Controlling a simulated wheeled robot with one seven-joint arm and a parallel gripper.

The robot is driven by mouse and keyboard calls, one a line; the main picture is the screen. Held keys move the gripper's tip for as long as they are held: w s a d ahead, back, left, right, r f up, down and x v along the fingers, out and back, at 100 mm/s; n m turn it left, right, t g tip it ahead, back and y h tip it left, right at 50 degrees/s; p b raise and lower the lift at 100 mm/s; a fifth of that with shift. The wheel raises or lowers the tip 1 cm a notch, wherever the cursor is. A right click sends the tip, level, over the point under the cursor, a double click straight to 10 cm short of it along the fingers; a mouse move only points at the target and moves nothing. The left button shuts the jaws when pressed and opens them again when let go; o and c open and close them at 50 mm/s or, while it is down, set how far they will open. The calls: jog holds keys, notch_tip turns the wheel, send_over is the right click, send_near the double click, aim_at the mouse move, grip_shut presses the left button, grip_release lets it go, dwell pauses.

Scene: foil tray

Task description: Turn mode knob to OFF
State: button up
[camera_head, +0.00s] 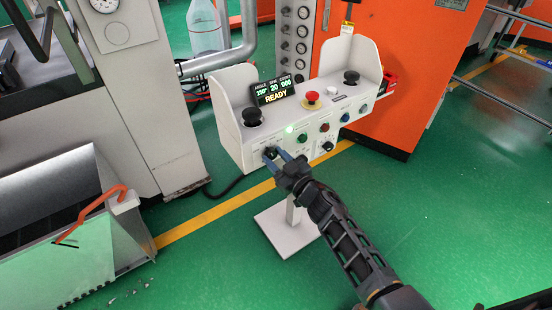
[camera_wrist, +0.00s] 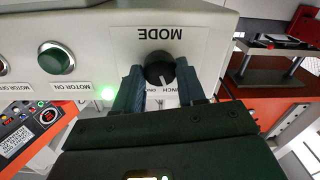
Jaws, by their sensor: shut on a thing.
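The black mode knob (camera_wrist: 158,66) sits under an upside-down MODE label on the white panel in the wrist view. A white pointer line on it points down in that view, toward a partly hidden label that seems to read INCH. The other position labels are mostly covered by my fingers. My gripper (camera_wrist: 160,84) has a blue-grey finger on each side of the knob and is shut on it. In the head view my gripper (camera_head: 277,155) reaches the lower left of the front of the control box (camera_head: 236,143), and the knob (camera_head: 269,153) is partly hidden.
A green MOTOR ON button (camera_wrist: 56,58) is left of the knob in the wrist view, with a lit green lamp (camera_wrist: 107,93) near my finger. An orange machine (camera_head: 400,60) stands behind.

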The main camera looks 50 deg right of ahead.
jog(key=n, duration=0.4)
jog(key=shift+a, duration=0.1)
jog(key=shift+n+b, duration=0.35)
jog(key=shift+n, duration=1.55)
jog(key=o, duration=1.1)
jog(key=shift+c, duration=0.2)
jog(key=v, duration=0.7)
jog(key=shift+s, duration=0.4)
